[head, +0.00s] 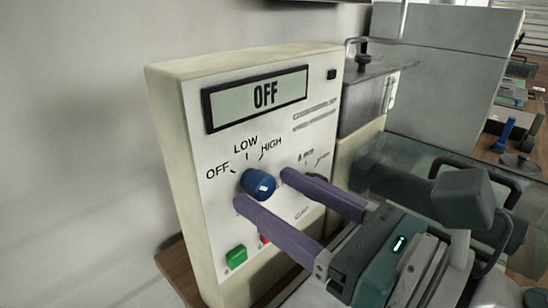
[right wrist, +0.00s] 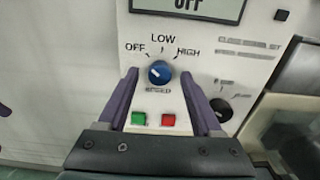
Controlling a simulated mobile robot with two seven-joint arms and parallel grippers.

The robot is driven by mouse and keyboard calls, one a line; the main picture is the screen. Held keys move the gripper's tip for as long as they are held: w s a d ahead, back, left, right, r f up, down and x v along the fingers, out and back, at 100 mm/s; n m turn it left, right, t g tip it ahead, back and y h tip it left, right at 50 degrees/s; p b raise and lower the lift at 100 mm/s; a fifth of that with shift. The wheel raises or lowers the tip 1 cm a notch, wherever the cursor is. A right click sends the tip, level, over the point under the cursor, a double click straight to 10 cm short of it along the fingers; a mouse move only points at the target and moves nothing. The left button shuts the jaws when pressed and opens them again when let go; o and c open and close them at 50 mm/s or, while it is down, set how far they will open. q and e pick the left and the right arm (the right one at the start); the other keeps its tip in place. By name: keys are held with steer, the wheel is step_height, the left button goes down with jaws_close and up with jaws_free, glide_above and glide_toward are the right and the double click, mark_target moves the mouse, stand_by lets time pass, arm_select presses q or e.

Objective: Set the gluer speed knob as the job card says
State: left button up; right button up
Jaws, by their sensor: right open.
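The blue speed knob (head: 258,184) is on the pale front panel (head: 205,160) of a control box. Its marks read OFF, LOW and HIGH, and the display (head: 262,97) above reads OFF. In the right wrist view the knob (right wrist: 160,73) shows a pale mark that seems to point up-left, toward OFF. My right gripper (head: 263,189) is open, its purple fingers one on each side of the knob. In the right wrist view a gap shows between the knob and each finger of the gripper (right wrist: 159,75). No job card is readable in either view.
A green button (right wrist: 138,118) and a red button (right wrist: 168,121) sit below the knob. A second, black knob (right wrist: 221,109) is to the right, close to my right finger. A grey machine body (head: 375,95) stands beside the panel. The wall at left is bare.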

steer(key=shift+w+a, duration=0.2)
steer(key=shift+a, duration=0.05)
jaws_close()
stand_by(0.4)
